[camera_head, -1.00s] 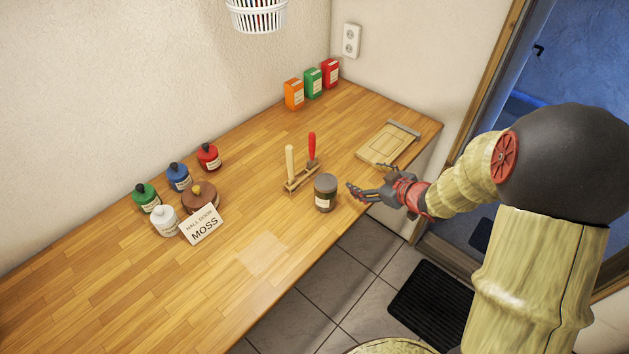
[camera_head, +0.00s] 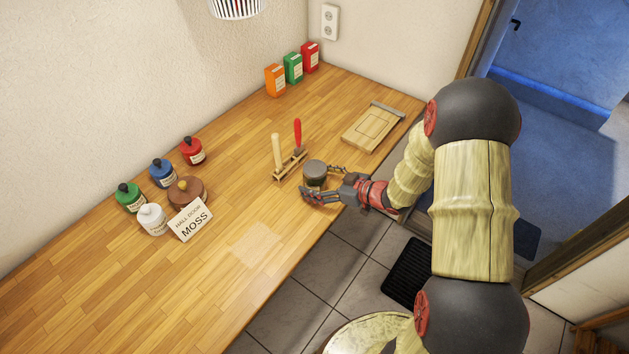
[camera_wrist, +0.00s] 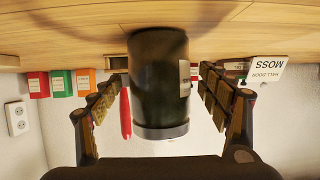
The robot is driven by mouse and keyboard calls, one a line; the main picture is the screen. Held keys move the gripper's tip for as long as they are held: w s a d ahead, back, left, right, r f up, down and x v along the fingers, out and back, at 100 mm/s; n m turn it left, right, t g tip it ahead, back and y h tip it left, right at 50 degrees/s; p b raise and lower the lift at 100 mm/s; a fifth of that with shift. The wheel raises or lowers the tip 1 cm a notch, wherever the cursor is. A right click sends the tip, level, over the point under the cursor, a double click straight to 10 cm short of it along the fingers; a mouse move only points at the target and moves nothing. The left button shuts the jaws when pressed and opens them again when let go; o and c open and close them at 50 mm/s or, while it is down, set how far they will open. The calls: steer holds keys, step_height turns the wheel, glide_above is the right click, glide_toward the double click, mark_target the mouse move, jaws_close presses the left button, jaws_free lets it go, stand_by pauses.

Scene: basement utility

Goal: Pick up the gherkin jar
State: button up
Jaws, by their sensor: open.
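The gherkin jar (camera_head: 314,174), dark with a grey lid, stands upright near the front edge of the wooden counter. In the wrist view the jar (camera_wrist: 159,85) appears upside down, between the two fingers, with part of a pale label at its right side. My gripper (camera_head: 322,182) is open and reaches the jar from the right, one finger on the near side and one on the far side. In the wrist view a gap shows between the jar and each finger of my gripper (camera_wrist: 160,100). The near finger hides the jar's lower part in the head view.
A wooden rack (camera_head: 290,165) with a cream-handled and a red-handled tool stands just behind the jar. A wooden board (camera_head: 372,127) lies to the right. Several bottles and a "MOSS" sign (camera_head: 191,219) stand left. Three boxes (camera_head: 293,68) stand at the back. The front-left counter is clear.

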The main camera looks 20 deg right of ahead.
steer(key=shift+w+a+f, duration=0.2)
steer(key=shift+w+a, duration=0.05)
steer(key=shift+w, duration=0.1)
steer(key=shift+c, duration=0.5)
steer(key=c, duration=1.5)
steer(key=shift+r, duration=0.1)
steer(key=shift+c, duration=0.2)
